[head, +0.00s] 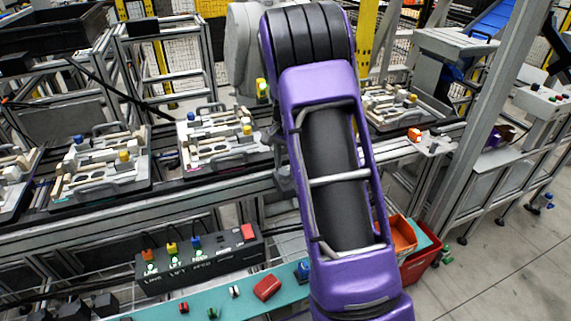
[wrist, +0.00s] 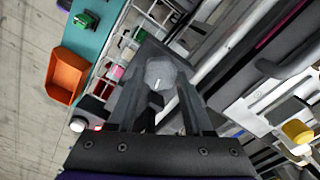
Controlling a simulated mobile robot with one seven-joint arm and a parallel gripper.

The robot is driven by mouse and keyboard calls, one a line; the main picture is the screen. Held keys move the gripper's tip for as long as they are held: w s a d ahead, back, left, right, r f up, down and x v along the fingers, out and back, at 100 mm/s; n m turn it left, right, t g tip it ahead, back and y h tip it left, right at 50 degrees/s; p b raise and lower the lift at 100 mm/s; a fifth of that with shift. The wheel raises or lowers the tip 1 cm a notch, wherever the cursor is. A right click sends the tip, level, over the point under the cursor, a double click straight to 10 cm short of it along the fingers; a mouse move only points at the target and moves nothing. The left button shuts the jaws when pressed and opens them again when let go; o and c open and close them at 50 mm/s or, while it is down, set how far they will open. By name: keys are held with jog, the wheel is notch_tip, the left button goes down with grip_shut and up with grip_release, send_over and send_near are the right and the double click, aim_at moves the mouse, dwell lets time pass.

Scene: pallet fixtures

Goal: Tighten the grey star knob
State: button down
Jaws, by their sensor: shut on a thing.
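The grey star knob (wrist: 158,72) is in the middle of the wrist view, with a short white mark on its face. My gripper (wrist: 161,90) is shut on it, with one dark finger on each side. The knob sits over a dark block-like mount, most of it hidden by the fingers. In the head view my purple arm covers the middle, and I cannot make out the knob or the fingertips there.
Pallet fixtures (head: 102,185) with blue and yellow knobs stand along the conveyor. A black connector box (head: 198,268) is in front of it. A teal shelf (head: 150,313) holds small parts. An orange bin (head: 402,234) also shows in the wrist view (wrist: 66,75).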

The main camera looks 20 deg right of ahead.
jog(key=shift+m, duration=0.8)
jog(key=shift+c, duration=1.5)
grip_release()
notch_tip(320, 180, up, 18)
jog(key=shift+f, duration=0.25)
